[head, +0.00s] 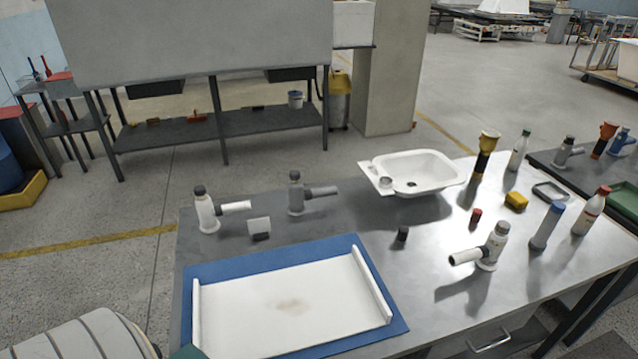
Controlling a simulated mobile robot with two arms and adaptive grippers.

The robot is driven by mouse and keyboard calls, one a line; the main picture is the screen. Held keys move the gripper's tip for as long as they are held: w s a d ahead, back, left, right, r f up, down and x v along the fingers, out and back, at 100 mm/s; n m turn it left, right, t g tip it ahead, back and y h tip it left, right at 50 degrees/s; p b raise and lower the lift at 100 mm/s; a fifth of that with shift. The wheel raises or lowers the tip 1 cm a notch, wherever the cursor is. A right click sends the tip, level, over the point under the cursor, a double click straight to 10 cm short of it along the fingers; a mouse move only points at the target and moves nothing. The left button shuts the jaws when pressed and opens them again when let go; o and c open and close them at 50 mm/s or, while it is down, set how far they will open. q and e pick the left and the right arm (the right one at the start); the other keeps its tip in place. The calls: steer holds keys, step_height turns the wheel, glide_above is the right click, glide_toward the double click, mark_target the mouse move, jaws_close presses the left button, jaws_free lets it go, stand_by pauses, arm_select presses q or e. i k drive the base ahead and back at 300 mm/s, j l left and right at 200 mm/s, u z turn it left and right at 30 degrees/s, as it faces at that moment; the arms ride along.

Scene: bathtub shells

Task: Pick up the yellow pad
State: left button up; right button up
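The yellow pad (516,201) is a small yellow block with a darker lower part. It lies on the right half of the grey metal table (330,222). A shallow grey tray (551,193) is just right of it, and a small red cylinder (476,216) stands to its left, nearer the camera. Nothing covers the pad from this view. Neither of my grippers shows in the head view.
Behind the pad stand a yellow-topped black tool (484,155) and a white bottle (520,149). Bottles (592,210) and a grey-blue cylinder (547,226) stand in front and right. A white sink (426,172) is left; a white panel (290,306) lies on a blue mat (213,273).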

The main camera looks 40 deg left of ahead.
mark_target(516, 198)
steer(key=i+l, duration=0.15)
steer(key=l, duration=0.15)
steer(key=i+l+u, duration=0.15)
steer(key=i+l, duration=0.1)
steer(key=l, duration=0.3)
steer(key=i+l+u, duration=0.1)
steer(key=l, duration=0.25)
steer(key=i+j, duration=0.05)
